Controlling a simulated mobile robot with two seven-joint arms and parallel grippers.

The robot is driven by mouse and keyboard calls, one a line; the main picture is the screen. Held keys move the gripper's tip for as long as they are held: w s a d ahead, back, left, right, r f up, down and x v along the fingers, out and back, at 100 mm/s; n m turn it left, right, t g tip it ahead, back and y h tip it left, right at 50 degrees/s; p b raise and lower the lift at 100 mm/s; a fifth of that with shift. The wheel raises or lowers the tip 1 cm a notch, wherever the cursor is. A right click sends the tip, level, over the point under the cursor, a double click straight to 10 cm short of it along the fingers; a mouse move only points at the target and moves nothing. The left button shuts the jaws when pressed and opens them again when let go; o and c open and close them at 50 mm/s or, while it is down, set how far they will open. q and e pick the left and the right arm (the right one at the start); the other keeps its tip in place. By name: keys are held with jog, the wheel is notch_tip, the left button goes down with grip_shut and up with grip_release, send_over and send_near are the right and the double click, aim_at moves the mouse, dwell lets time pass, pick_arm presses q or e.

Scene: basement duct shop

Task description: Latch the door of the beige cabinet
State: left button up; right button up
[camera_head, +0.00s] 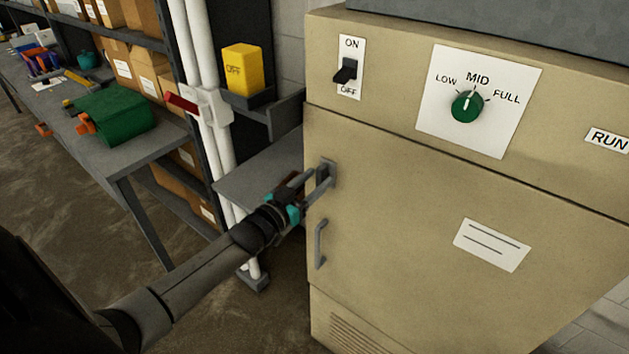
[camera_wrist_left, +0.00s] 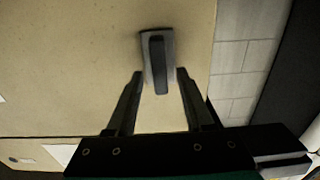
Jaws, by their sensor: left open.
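The beige cabinet (camera_head: 400,60) stands at the right, and its door (camera_head: 400,210) looks flush with the frame. The grey latch (camera_head: 328,172) sits at the door's upper left edge, above a fixed grey pull handle (camera_head: 320,243). My left gripper (camera_head: 309,187) is open at the latch. In the left wrist view the latch's dark lever (camera_wrist_left: 158,66) stands on its grey plate. The open fingertips (camera_wrist_left: 160,76) lie on either side of the lever, with gaps showing. I cannot tell whether either finger touches it. My right gripper is out of view.
Above the door are an ON/OFF switch (camera_head: 346,71) and a green LOW/MID/FULL dial (camera_head: 467,105). A grey workbench (camera_head: 155,145) is farther left.

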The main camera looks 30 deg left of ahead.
pick_arm(q)
grip_shut()
dwell(0.4)
